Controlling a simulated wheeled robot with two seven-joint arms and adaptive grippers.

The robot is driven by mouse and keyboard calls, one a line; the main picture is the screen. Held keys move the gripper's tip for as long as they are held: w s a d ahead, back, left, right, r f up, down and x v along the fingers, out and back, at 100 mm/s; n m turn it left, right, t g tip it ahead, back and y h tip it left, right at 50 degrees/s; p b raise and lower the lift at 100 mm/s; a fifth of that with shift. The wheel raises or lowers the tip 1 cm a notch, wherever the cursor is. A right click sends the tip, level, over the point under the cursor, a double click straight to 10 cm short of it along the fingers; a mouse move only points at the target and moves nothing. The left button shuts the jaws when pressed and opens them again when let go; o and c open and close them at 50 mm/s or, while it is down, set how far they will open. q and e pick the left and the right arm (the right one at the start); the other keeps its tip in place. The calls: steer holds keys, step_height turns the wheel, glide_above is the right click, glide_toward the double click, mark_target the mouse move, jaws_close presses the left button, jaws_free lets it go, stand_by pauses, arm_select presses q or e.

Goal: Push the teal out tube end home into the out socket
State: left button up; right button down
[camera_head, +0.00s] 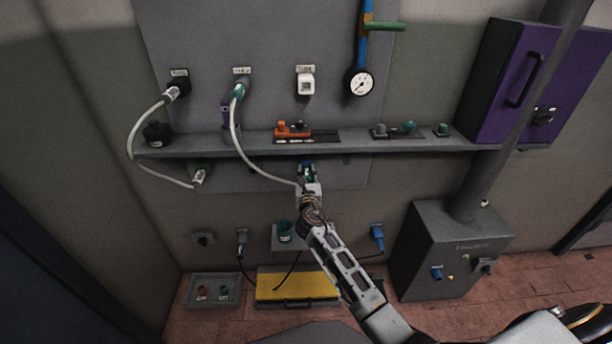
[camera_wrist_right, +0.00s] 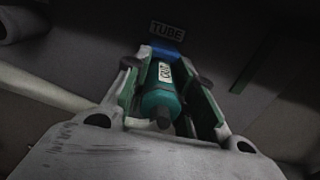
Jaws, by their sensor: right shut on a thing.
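My right gripper (camera_head: 308,170) is just below the shelf, reaching up to the wall. In the right wrist view its two fingers (camera_wrist_right: 168,85) are shut on the teal tube end (camera_wrist_right: 160,104), one on each side. The tube end carries a white OUT label facing the camera. A blue piece (camera_wrist_right: 167,57) lies directly in front of it, under a TUBE plate on the wall. I take this blue piece for the out socket. The tube end lines up with it, but I cannot tell how deep it sits. My left gripper is out of view.
A pale tube (camera_head: 236,137) runs from a teal fitting on the panel down to my right gripper. Another pale tube (camera_head: 130,135) loops at the left. The shelf (camera_head: 350,146) with tools is just above the gripper. A green cup (camera_head: 285,230) stands below.

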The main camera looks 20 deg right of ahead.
steer(key=p+v, duration=0.2)
steer(key=v, duration=0.4)
steer(key=shift+s, duration=0.2)
stand_by(2.4)
steer(key=shift+p+v, duration=0.45)
steer(key=shift+v, duration=0.35)
steer(key=shift+a, duration=0.15)
